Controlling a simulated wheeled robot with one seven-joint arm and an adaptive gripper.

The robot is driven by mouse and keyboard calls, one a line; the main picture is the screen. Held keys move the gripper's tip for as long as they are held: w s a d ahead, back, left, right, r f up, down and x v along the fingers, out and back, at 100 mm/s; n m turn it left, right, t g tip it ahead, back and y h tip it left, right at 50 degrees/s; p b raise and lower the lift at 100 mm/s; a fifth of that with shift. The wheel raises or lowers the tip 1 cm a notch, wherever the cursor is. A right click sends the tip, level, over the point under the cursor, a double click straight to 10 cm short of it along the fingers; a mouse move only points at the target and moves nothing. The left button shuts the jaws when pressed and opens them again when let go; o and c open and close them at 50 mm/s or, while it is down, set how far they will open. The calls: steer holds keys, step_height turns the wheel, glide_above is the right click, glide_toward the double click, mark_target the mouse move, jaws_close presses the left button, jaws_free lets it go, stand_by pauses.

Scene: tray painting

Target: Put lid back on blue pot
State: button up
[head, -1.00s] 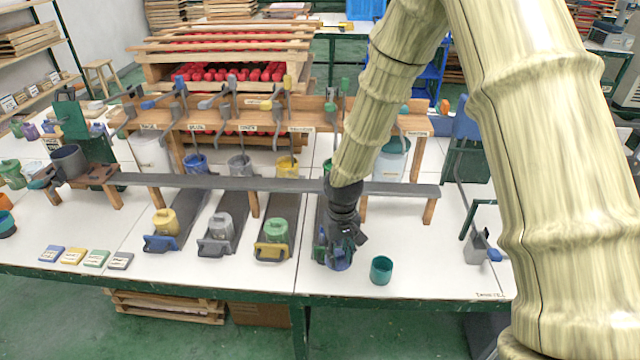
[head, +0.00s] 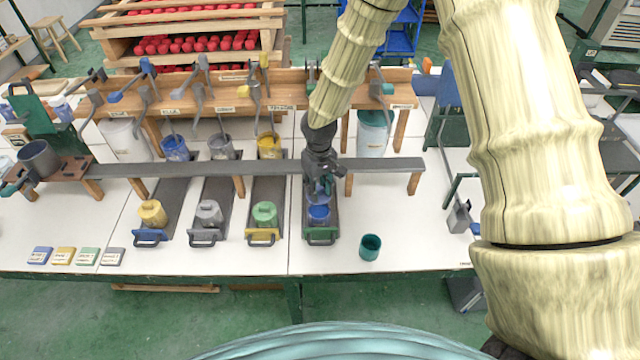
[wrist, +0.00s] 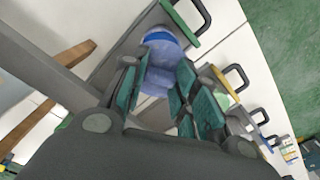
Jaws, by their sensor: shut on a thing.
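The blue pot (head: 319,214) stands upright on the green-handled dark tray (head: 320,236), at the front of the table. My gripper (head: 321,188) is just behind and above it, pointing down. It is shut on a small blue piece, which looks like the lid (wrist: 154,80), between the teal finger pads in the wrist view. The blue pot (wrist: 160,43) shows just beyond the fingertips there. The fingers hide much of the held piece, and I cannot tell whether it touches the pot.
A teal cup (head: 370,247) stands right of the tray. Trays with a green pot (head: 264,214), grey pot (head: 209,212) and yellow pot (head: 152,212) lie to the left. A long grey bar (head: 250,168) crosses behind the pots, close to my gripper. Several small labelled blocks (head: 76,256) lie front left.

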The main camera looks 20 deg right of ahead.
steer(key=shift+f+b, duration=1.7)
steer(key=shift+f, duration=1.2)
steer(key=shift+s, duration=0.15)
steer(key=shift+f, duration=0.15)
stand_by(0.6)
steer(key=o, duration=1.4)
steer(key=shift+p, duration=0.3)
steer(key=shift+r+p, duration=2.3)
steer(key=shift+r, duration=1.2)
steer(key=shift+c, duration=0.2)
